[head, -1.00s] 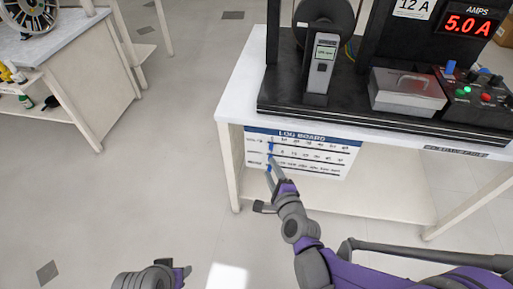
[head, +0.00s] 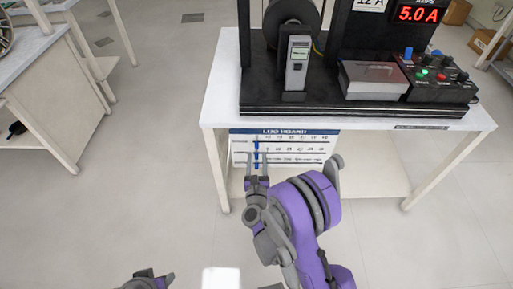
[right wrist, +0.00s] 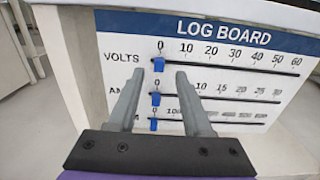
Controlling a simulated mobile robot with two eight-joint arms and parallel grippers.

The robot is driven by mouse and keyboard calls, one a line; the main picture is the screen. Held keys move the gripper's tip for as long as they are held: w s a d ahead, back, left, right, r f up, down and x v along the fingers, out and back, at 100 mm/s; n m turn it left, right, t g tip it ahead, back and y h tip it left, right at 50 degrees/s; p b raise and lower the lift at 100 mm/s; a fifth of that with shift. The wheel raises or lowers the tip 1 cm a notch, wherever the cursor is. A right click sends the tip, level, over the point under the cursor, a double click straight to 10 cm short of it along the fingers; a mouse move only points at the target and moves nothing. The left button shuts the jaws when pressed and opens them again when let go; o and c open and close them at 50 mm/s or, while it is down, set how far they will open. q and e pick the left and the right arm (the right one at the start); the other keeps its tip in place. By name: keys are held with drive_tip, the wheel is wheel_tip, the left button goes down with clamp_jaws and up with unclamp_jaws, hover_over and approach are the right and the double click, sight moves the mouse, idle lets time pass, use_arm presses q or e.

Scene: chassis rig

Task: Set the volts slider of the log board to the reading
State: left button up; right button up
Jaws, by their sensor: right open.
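The log board (head: 300,146) hangs below the front edge of the bench, with three slider rows; it also fills the right wrist view (right wrist: 225,47). The blue volts slider (right wrist: 159,64) is on the top row at the 0 mark. The blue amps slider (right wrist: 155,99) and the blue bottom-row slider (right wrist: 154,125) also sit at their left ends. My right gripper (right wrist: 168,78) is open, its fingers pointing at the board, one either side of the volts slider in the picture; contact cannot be told. In the head view the right gripper (head: 257,164) is before the board's left part. My left gripper (head: 160,280) is at the bottom edge, partly cut off.
The white bench (head: 222,92) carries a black rig with a handheld meter (head: 297,65), a grey box (head: 373,80), a control box (head: 437,78) and a red display reading 5.0 A (head: 418,14). Another bench (head: 22,65) stands at left. The floor between them is clear.

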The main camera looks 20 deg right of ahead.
sight(257, 147)
drive_tip(key=shift+x, duration=2.4)
clamp_jaws()
